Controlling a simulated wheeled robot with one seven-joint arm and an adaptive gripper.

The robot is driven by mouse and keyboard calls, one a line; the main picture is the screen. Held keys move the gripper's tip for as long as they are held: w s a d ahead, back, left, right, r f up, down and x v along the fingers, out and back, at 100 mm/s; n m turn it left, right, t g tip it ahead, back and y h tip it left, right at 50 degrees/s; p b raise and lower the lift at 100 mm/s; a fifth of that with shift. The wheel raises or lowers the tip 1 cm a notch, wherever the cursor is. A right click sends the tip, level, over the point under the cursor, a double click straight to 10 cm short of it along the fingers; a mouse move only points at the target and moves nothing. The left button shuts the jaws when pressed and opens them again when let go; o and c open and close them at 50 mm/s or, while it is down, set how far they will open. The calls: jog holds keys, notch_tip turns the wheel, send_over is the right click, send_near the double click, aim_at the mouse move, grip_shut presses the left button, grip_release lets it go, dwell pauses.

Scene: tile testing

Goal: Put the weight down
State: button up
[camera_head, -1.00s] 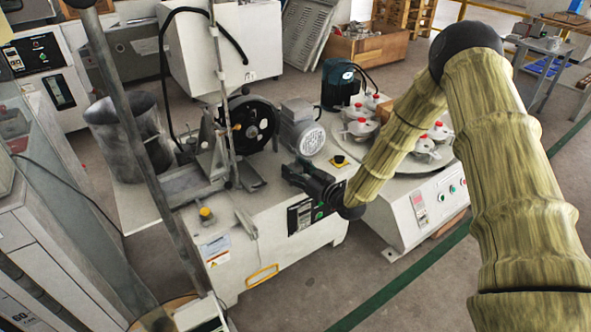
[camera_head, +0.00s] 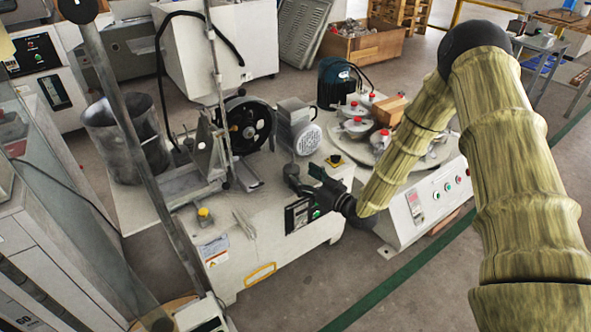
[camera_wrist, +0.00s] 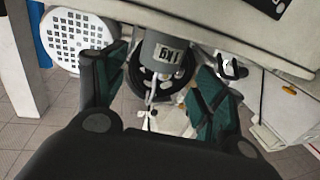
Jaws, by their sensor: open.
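The weight is a small grey cylinder marked 1 kg (camera_wrist: 167,50); its lettering appears upside down in the wrist view. In the head view a small dark grey cylinder, which looks like the weight (camera_head: 291,172), stands on the white machine's top (camera_head: 262,208), left of my gripper. My gripper (camera_head: 310,182) is open beside it. Whether the weight's base rests fully on the machine is hidden.
A grey motor (camera_head: 303,140) and a black wheel (camera_head: 246,125) stand close behind the weight. A round turntable (camera_head: 347,150) with several red-knobbed pots is to the right. A metal post (camera_head: 118,120) crosses the left side. The machine top's front left has bare room.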

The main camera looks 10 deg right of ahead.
jog(key=p+v, duration=0.1)
jog(key=v, duration=0.5)
jog(key=s+a+f+m+g+h, duration=0.1)
jog(key=s+f+m+g+h, duration=0.2)
jog(key=s+f, duration=0.6)
jog(key=s+a+f+m+g+h, duration=0.1)
jog(key=s+a+f+g+h, duration=0.3)
jog(key=s+f, duration=0.6)
jog(key=s+d+f+m+g+h, duration=0.1)
jog(key=s+g, duration=0.3)
jog(key=s, duration=0.8)
jog(key=s+d+f+m+g+h, duration=0.2)
jog(key=s+d+f+g, duration=0.1)
jog(key=s, duration=0.9)
jog(key=shift+s+d+g, duration=0.2)
jog(key=shift+d+g, duration=0.3)
jog(key=shift+d, duration=0.3)
